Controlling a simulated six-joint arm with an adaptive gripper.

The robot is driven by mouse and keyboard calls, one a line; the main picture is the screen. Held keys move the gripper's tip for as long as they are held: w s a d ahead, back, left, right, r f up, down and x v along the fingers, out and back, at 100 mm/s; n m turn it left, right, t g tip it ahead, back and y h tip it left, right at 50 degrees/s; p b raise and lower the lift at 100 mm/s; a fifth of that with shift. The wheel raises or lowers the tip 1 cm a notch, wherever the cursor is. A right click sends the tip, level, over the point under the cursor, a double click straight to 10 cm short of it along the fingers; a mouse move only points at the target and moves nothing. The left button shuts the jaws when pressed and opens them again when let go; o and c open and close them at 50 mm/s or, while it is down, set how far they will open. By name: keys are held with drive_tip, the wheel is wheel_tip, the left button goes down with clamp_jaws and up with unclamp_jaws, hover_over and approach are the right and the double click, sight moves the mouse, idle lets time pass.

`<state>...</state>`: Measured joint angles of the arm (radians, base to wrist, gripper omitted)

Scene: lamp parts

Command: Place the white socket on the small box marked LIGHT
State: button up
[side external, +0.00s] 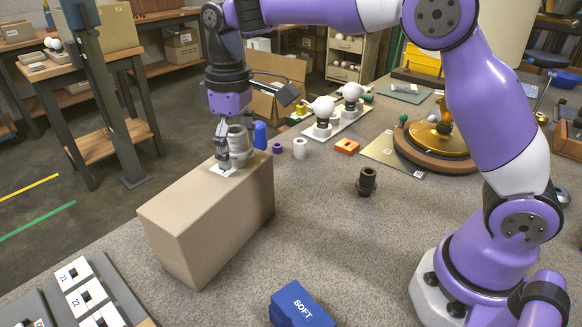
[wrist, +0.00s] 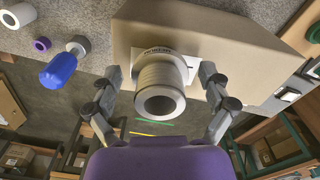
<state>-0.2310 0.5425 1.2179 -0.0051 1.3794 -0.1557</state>
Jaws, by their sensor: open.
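The white socket (side external: 239,141), a pale ribbed cylinder, stands upright on top of the tan box (side external: 208,219), near its far end. In the wrist view the socket (wrist: 161,84) points its open end at the camera, and its base is on a white label (wrist: 185,57) on the box (wrist: 215,30). I cannot read LIGHT on the label, which is partly covered. My gripper (side external: 226,160) is low over the box top. In the wrist view my gripper (wrist: 160,78) is open, one finger on each side of the socket, with visible gaps.
A blue bottle-like part (side external: 260,135), purple ring (side external: 277,148) and white cylinder (side external: 300,148) stand just behind the box. A dark fitting (side external: 366,181), orange block (side external: 347,146) and blue SOFT block (side external: 301,305) are on the table. The table right of the box is mostly clear.

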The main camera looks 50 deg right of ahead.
wheel_tip(320, 180, up, 8)
drive_tip(key=shift+f, duration=0.2)
drive_tip(key=s+d+r+m+t, duration=0.2)
drive_tip(key=s+d+t, duration=0.1)
drive_tip(key=s+d, duration=0.4)
drive_tip(key=s+d+f+m+t, duration=0.2)
drive_tip(key=s+f, duration=0.5)
drive_tip(key=s, duration=0.3)
drive_tip(key=shift+s+t, duration=0.3)
drive_tip(key=shift+s, duration=0.05)
